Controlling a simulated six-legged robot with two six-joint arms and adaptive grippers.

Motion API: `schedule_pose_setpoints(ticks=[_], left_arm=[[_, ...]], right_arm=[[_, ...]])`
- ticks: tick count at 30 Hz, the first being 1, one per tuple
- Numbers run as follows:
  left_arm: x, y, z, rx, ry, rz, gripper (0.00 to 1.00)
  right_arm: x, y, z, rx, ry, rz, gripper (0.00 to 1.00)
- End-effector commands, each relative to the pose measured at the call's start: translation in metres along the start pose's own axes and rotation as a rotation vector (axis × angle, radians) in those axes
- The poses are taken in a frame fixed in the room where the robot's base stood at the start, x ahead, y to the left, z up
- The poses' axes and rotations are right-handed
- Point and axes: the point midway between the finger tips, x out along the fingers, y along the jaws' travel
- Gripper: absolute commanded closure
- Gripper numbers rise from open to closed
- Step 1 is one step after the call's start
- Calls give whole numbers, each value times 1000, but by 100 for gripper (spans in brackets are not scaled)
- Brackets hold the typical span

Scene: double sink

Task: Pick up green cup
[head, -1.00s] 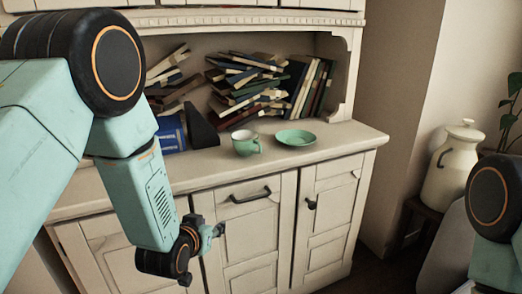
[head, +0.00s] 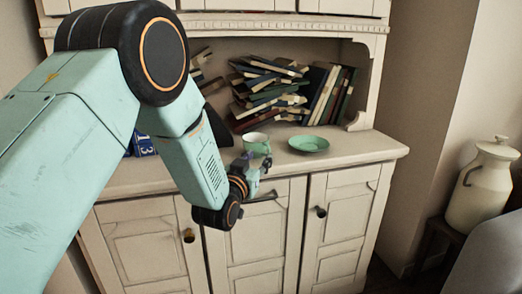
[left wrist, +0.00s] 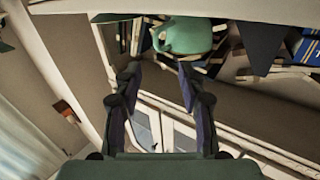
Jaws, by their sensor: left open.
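The green cup (head: 256,146) stands upright on the cabinet counter, left of a green saucer (head: 308,144). My left gripper (head: 257,166) is just in front of the cup and slightly below it, hiding part of its lower side. In the left wrist view the cup (left wrist: 186,36) lies beyond the fingertips. There, my left gripper (left wrist: 160,74) has its two fingers apart with nothing between them. The cup is nearer the right finger's line in that view. My right gripper is out of view.
The cream counter (head: 350,148) has free room right of the saucer. Books (head: 270,90) lie piled and lean behind the cup. A blue box or book (head: 143,144) is partly hidden by my left arm. A cream jar (head: 484,185) stands at the far right.

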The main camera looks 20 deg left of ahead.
Motion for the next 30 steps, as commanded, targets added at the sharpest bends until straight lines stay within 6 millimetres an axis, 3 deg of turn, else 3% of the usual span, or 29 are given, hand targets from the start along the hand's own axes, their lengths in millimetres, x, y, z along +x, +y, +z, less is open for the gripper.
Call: schedule_pose_setpoints(ticks=[15, 25, 30], left_arm=[[56, 6, 13, -2, -1, 1, 60], [63, 8, 11, -2, -3, 2, 60], [62, 8, 11, -2, -3, 1, 72]], right_arm=[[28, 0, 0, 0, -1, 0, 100], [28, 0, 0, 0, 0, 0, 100], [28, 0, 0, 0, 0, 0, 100]])
